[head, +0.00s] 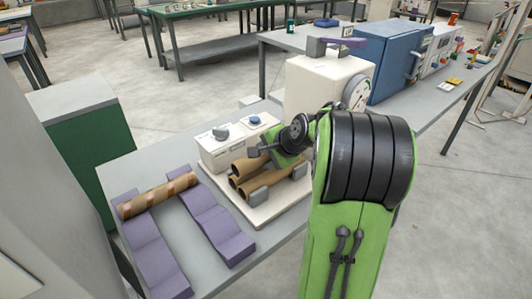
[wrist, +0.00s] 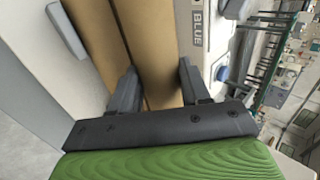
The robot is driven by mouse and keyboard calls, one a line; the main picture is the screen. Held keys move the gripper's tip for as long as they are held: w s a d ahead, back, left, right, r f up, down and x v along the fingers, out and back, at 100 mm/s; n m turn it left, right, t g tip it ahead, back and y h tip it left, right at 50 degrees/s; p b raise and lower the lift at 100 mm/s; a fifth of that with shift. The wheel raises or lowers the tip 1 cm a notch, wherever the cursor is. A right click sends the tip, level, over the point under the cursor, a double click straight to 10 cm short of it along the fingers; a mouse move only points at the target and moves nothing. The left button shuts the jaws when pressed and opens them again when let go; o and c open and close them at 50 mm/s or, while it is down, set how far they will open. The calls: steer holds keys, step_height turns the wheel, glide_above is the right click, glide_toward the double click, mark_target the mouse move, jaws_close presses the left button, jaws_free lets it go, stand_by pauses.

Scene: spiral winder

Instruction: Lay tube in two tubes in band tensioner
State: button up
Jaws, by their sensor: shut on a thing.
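Plain brown tubes lie side by side in the band tensioner, a white base plate (head: 262,217) with grey end blocks (head: 258,195). Near tube ends show as a small bunch, one upper tube (head: 248,164) and lower ones (head: 268,180). My gripper (head: 262,153) is at the far side of this bunch, by the white boxes. In the wrist view my gripper (wrist: 158,90) is shut on a tube (wrist: 150,40), one finger on each side. Another brown tube (wrist: 92,35) lies to its left. The fingers and arm hide part of the tubes, so I cannot tell exactly how the held tube rests.
White boxes (head: 221,153) with grey and blue knobs stand behind the tubes; one reads BLUE. A striped tube (head: 158,194) lies across two purple cradles (head: 218,222) at left. A cream machine (head: 318,85) with a dial and a blue cabinet (head: 392,68) stand at the back.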

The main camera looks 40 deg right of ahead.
step_height(320, 180, down, 2)
steer(key=shift+b, duration=0.45)
steer(key=shift+s, duration=0.1)
steer(key=shift+f, duration=0.1)
steer(key=o, duration=1.2)
steer(key=shift+s+f, duration=0.1)
steer(key=shift+f, duration=0.05)
steer(key=p+v, duration=0.2)
steer(key=v, duration=0.3)
steer(key=p+v, duration=0.2)
steer(key=v, duration=0.3)
steer(key=p+v, duration=0.2)
steer(key=v, duration=0.4)
steer(key=shift+w+a+r, duration=0.15)
steer(key=shift+w+r, duration=0.1)
steer(key=shift+r, duration=0.1)
